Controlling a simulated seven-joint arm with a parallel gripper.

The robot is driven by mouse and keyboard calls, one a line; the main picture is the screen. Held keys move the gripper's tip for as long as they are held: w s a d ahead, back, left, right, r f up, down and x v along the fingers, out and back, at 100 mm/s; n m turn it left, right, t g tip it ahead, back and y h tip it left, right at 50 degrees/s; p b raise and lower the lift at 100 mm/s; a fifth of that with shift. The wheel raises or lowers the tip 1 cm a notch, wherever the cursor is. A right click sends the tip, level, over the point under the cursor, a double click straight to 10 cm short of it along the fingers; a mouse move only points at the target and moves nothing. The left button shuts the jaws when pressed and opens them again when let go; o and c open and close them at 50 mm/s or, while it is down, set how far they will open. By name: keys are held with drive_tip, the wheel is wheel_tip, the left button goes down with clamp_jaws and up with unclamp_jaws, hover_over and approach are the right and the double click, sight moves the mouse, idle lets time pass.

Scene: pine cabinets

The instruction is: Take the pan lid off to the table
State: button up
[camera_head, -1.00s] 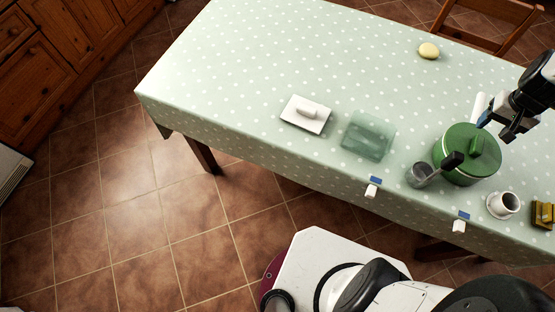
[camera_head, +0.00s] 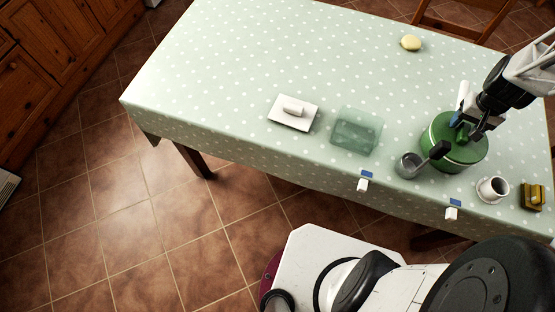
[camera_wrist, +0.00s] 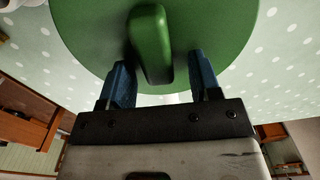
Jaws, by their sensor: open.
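The green pan (camera_head: 437,155) stands on the polka-dot table at the right, with its green lid (camera_head: 468,150) on top. My gripper (camera_head: 466,127) is at the lid, partly covering it in the head view. In the wrist view the lid (camera_wrist: 215,25) fills the top, and its raised bar handle (camera_wrist: 150,45) lies between the two blue fingertips of my gripper (camera_wrist: 162,82). The fingers are open, one on each side of the handle, with a gap visible at least on the right. Whether the left finger touches the handle I cannot tell.
A grey cup with a dark-handled utensil (camera_head: 408,165) stands close to the pan's left. A white mug (camera_head: 492,189) and a yellow item (camera_head: 532,196) are to the right. A glass dish (camera_head: 356,132) and white butter dish (camera_head: 294,112) lie left. The table's far left (camera_head: 220,60) is clear.

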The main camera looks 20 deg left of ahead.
drive_tip(key=shift+c, duration=0.4)
clamp_jaws()
drive_tip(key=shift+r, duration=0.45)
drive_tip(key=shift+r, duration=2.4)
drive_tip(key=shift+w+a, duration=0.1)
